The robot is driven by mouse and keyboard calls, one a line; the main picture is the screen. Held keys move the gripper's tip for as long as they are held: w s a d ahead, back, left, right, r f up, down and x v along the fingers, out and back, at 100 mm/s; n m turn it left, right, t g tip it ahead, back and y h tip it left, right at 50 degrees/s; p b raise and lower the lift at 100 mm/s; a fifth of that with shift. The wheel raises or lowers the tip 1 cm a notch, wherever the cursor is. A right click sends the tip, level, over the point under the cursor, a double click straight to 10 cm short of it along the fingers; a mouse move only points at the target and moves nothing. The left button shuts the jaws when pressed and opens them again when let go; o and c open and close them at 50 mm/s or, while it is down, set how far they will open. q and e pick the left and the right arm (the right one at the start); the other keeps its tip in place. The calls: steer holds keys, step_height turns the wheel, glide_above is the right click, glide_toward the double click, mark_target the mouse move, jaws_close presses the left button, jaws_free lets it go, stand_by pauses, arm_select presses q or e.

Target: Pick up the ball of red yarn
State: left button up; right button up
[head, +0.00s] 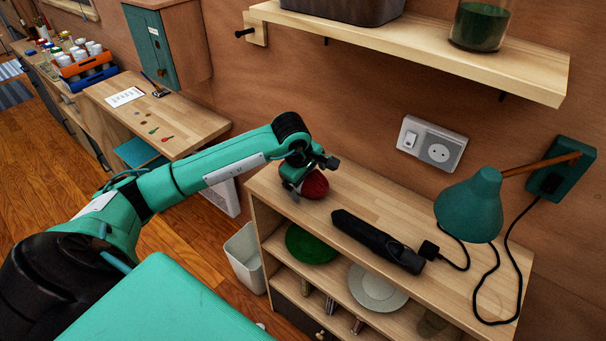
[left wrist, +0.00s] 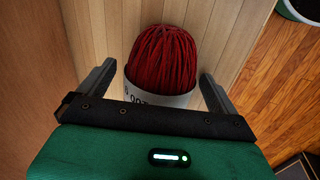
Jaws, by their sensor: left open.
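The ball of red yarn (head: 315,185) sits near the left end of the wooden shelf unit's top (head: 385,211). In the left wrist view the yarn ball (left wrist: 163,62) has a pale printed band (left wrist: 165,98) around its near part. My left gripper (head: 307,176) is at the yarn in the head view and hides part of it. In the left wrist view the open fingers of my left gripper (left wrist: 158,85) stand on either side of the yarn, with gaps showing beside it. My right gripper is not in view.
A folded black umbrella (head: 378,240) lies right of the yarn on the same top. A teal lamp (head: 470,207) hangs over its right end. A wall shelf (head: 420,47) is above. A pale bin (head: 245,258) stands left of the unit.

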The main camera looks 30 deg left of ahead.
arm_select(q)
steer(key=c, duration=1.1)
steer(key=shift+r, duration=0.15)
